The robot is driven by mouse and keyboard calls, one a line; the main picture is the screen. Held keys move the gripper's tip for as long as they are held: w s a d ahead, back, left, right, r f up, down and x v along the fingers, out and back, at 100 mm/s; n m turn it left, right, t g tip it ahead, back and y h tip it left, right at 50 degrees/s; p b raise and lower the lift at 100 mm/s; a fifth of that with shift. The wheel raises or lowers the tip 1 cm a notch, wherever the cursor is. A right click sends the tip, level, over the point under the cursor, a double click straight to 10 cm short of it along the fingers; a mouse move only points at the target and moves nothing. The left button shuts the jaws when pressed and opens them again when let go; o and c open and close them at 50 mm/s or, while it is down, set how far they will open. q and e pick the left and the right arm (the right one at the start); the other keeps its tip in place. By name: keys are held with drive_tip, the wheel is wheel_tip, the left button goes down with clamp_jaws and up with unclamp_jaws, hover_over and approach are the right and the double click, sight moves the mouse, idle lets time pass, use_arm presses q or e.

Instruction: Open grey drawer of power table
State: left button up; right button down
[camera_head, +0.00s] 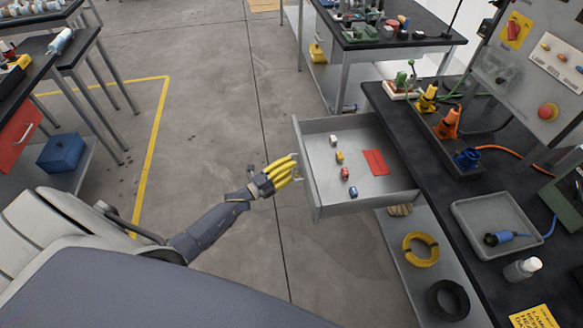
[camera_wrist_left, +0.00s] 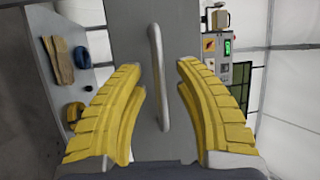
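The grey drawer (camera_head: 335,205) stands pulled well out of the power table (camera_head: 455,190), towards the left of the head view. Its inside shows several small coloured parts and a flat red piece. My left gripper (camera_head: 293,168) is at the drawer's front, by its handle. In the left wrist view the yellow fingers of this gripper (camera_wrist_left: 162,72) are spread apart on both sides of the pale bar handle (camera_wrist_left: 158,80), with gaps between. The handle stands on the grey drawer front (camera_wrist_left: 140,35). My right gripper is not in view.
A grey tray (camera_head: 470,215) with a blue connector, orange and yellow plugs, and a control panel (camera_head: 535,75) are on the power table. Yellow (camera_head: 421,249) and black coils lie on its lower shelf. Another table with a red drawer (camera_head: 20,130) stands left. The floor between is clear.

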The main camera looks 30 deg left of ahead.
use_arm(q)
drive_tip(key=shift+c, duration=0.3)
clamp_jaws()
idle(0.4)
